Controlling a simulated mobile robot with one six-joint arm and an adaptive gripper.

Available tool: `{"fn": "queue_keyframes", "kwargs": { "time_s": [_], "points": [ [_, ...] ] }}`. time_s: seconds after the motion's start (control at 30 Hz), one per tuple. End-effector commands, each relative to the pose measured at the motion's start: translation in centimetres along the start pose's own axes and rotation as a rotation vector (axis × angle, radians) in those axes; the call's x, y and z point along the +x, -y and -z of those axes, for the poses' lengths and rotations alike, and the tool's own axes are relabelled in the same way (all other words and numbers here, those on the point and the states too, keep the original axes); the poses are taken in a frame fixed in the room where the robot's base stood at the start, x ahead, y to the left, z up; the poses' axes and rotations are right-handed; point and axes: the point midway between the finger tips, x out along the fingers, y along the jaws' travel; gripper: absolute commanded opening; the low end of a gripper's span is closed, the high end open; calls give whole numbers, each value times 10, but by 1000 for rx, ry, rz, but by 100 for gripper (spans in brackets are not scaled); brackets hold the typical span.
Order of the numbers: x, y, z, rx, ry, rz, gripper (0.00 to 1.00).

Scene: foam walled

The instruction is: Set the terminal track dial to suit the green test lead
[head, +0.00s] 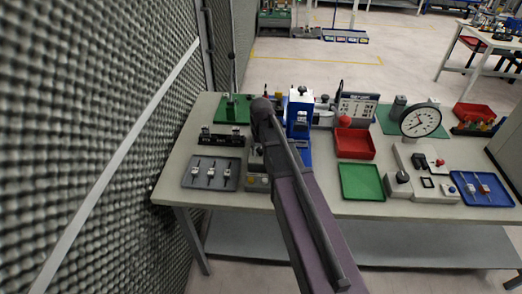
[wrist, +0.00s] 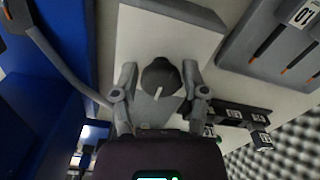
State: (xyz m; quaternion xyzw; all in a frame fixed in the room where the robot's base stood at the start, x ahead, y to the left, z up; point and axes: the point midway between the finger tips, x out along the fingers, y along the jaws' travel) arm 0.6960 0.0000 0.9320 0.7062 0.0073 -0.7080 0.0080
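A dark round dial (wrist: 160,76) with a white pointer line sits on a pale panel (wrist: 135,42) in the wrist view. The pointer slants toward the lower part of that picture. My gripper (wrist: 160,69) is open, with one finger on each side of the dial. I see gaps between both fingers and the dial. In the head view my arm hides the dial and most of the gripper beside the blue machine (head: 299,112). A grey tray (head: 188,182) holds several leads; I cannot make out a green one.
The blue body of the machine (wrist: 62,75) stands close to my gripper in the wrist view. A black rack (head: 221,140) is behind the grey tray. Red (head: 355,144) and green (head: 362,182) trays lie to the right. The foam wall (head: 95,130) borders the left.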

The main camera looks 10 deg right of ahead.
Motion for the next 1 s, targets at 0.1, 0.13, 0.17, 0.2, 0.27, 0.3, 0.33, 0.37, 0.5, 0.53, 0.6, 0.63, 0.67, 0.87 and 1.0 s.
{"fn": "queue_keyframes", "kwargs": {
  "time_s": [0.1, 0.13, 0.17, 0.2, 0.27, 0.3, 0.33, 0.37, 0.5, 0.53, 0.6, 0.63, 0.67, 0.87, 1.0],
  "points": [
    [0, 0, 0, 0, -1, 0, 82],
    [0, 0, 0, -1, -1, 0, 82],
    [0, 0, 1, -1, -1, 0, 82],
    [0, 0, 1, -1, -2, 1, 82],
    [0, 0, 1, -1, -2, 1, 82],
    [0, 0, 1, -1, -2, 1, 82],
    [0, 0, 1, -1, -2, 1, 82],
    [0, 0, 1, -1, -2, 1, 82],
    [0, 0, 1, -6, -2, 1, 82],
    [0, 0, 1, -9, -2, 1, 82],
    [0, 0, 1, -21, -2, 1, 82],
    [0, 0, 1, -28, -3, 1, 82],
    [0, 0, 1, -35, -3, 1, 82],
    [0, 0, 1, -118, -3, 1, 82],
    [0, 0, 1, -202, -3, 1, 82]
  ]
}}
